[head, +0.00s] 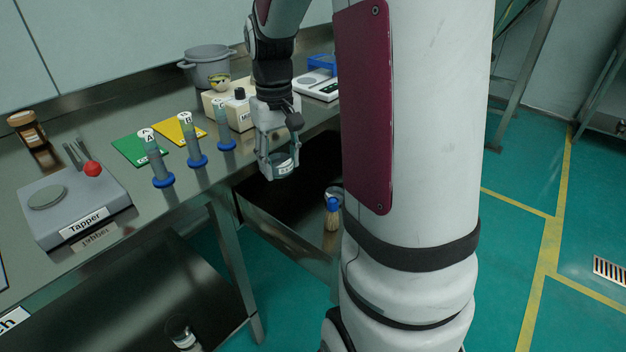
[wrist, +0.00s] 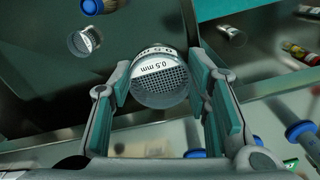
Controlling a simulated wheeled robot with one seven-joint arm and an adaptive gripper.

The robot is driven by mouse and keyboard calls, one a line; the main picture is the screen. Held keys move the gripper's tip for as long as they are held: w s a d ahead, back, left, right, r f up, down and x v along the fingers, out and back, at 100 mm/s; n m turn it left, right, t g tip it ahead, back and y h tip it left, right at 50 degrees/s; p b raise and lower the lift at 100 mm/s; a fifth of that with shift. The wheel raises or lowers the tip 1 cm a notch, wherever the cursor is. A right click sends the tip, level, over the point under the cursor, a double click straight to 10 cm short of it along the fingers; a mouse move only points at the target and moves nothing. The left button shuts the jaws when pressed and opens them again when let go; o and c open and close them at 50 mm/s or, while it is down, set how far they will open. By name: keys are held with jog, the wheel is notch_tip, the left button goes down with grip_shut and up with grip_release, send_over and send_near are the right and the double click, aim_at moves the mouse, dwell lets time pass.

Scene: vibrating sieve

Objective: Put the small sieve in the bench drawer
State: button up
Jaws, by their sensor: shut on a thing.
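The small sieve (head: 284,167) is a short silvery cylinder with a white label. In the wrist view the sieve (wrist: 160,82) reads "0.5 mm" and shows its mesh face. My gripper (head: 279,160) is shut on it, with a finger on each side in the wrist view (wrist: 160,75). The bench drawer (head: 285,236) stands pulled out, with a dark interior. The gripper holds the sieve above the drawer, near the bench's front edge. The drawer interior also shows in the wrist view (wrist: 45,90).
On the bench are blue-footed tubes (head: 192,145), a tapper (head: 75,210), coloured cards (head: 140,150) and a grey pot (head: 208,68). A lower shelf (head: 185,290) lies left of the drawer.

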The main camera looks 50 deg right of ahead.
jog(key=shift+w+f, duration=0.2)
notch_tip(320, 180, down, 18)
jog(key=b, duration=0.5)
jog(key=shift+w+r, duration=0.1)
jog(key=shift+r, duration=0.15)
jog(key=o, duration=0.7)
jog(key=shift+f, duration=0.2)
jog(key=shift+o, duration=0.8)
jog(key=shift+r, duration=0.1)
